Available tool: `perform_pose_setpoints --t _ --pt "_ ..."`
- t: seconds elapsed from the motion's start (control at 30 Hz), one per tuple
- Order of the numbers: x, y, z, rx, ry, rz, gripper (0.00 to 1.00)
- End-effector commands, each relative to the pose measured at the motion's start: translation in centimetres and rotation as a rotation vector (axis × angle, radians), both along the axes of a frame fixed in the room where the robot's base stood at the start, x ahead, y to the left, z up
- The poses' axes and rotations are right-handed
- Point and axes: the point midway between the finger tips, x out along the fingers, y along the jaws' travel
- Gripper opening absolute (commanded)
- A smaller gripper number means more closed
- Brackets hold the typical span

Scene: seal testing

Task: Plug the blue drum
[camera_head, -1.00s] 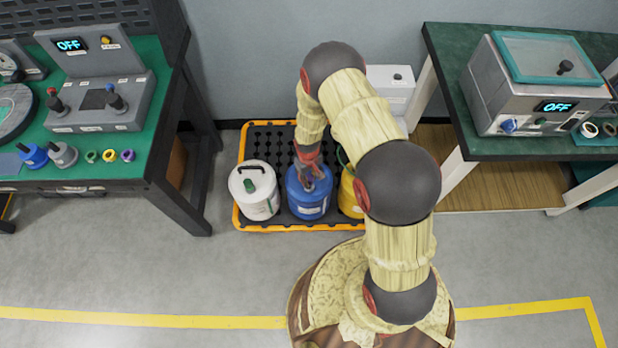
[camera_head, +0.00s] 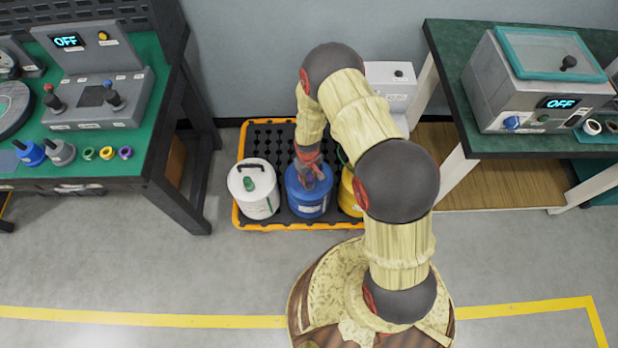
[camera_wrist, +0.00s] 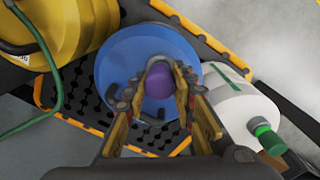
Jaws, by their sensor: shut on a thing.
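The blue drum (camera_head: 306,204) stands upright on the spill pallet between a white drum and a yellow drum. In the wrist view its round blue top (camera_wrist: 125,58) lies right below my gripper. My gripper (camera_wrist: 158,78) is shut on a purple plug (camera_wrist: 159,80) and holds it over the drum's top. In the head view my gripper (camera_head: 310,172) is at the drum's top, partly hidden by the arm. The drum's opening is hidden behind the plug and fingers, so I cannot tell whether the plug is in it.
The white drum (camera_head: 262,204) with a green plug stands close on the left. The yellow drum (camera_head: 347,194) stands close on the right, partly behind my arm. The black pallet has an orange rim (camera_head: 290,228). Benches (camera_head: 180,184) flank both sides; the front floor is open.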

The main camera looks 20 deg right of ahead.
Motion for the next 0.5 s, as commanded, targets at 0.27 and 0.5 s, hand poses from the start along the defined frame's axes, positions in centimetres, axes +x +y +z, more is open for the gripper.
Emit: perform_pose_setpoints --t 0.27,0.5 --pt "0.02 0.00 -0.56 0.000 0.000 0.000 0.00" --pt "0.03 0.00 -0.94 0.000 0.000 0.000 0.26"
